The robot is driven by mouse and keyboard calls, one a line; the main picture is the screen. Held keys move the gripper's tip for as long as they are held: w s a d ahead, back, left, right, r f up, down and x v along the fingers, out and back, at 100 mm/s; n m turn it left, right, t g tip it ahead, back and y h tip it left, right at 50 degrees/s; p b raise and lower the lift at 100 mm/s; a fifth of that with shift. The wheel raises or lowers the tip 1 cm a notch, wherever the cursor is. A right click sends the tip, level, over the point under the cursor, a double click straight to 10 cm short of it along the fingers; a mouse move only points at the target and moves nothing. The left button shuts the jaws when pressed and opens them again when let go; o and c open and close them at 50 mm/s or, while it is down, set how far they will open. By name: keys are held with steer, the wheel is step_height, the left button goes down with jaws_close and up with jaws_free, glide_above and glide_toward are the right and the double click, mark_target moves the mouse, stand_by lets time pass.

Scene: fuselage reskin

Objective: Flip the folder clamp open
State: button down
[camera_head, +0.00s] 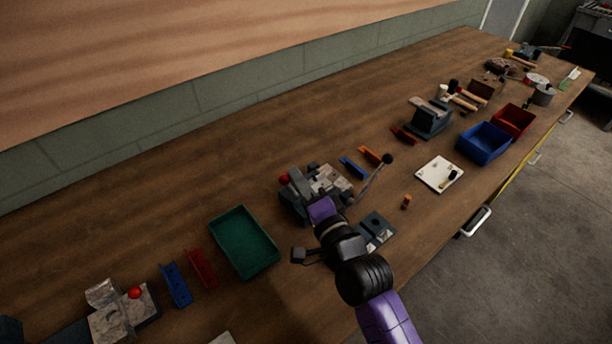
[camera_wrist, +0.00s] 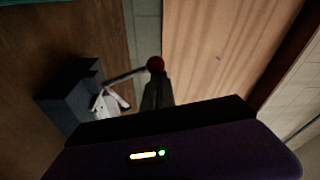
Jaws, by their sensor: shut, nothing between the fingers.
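The folder (camera_head: 327,181) is a grey machine on the workbench, in the middle of the head view. A red ball knob (camera_head: 284,180) sits at its left side. I take this to be the clamp's knob. In the wrist view the red knob (camera_wrist: 155,64) is on the end of a thin rod that slants up from a dark block (camera_wrist: 68,101). My gripper (camera_wrist: 157,88) is shut and empty, its dark fingers just below the knob in the picture. I cannot tell whether they touch it. In the head view my purple hand covers the folder's front and hides the fingertips.
A long lever with a black ball (camera_head: 388,158) rises at the folder's right. A green tray (camera_head: 244,243) lies to the left. Blue (camera_head: 353,167) and orange (camera_head: 371,155) pieces lie behind it. A dark plate (camera_head: 377,223) lies close beside my wrist. The wall runs behind the bench.

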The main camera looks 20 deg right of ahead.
steer(key=shift+s+a+f+n+t+y+b, duration=0.15)
steer(key=shift+s+a+f+n+y+b, duration=0.15)
steer(key=shift+a+f+n+b, duration=0.9)
steer(key=shift+s+a+f+n+t+y+b, duration=0.3)
steer(key=shift+a+n+b, duration=0.55)
steer(key=shift+n+b, duration=1)
steer(key=shift+s+a+f+n+t+y+b, duration=0.15)
steer(key=shift+s+a+f+n+b, duration=0.25)
steer(key=shift+a+f+n+b, duration=0.8)
steer(key=shift+d+r+b, duration=0.1)
steer(key=shift+r+b, duration=0.1)
steer(key=shift+b, duration=0.3)
step_height(320, 180, up, 4)
steer(key=w+d+p, duration=0.1)
steer(key=p, duration=0.2)
steer(key=b+v, duration=0.2)
steer(key=v, duration=0.8)
steer(key=shift+d+b, duration=0.3)
steer(key=shift+d, duration=0.1)
steer(key=shift+r, duration=0.15)
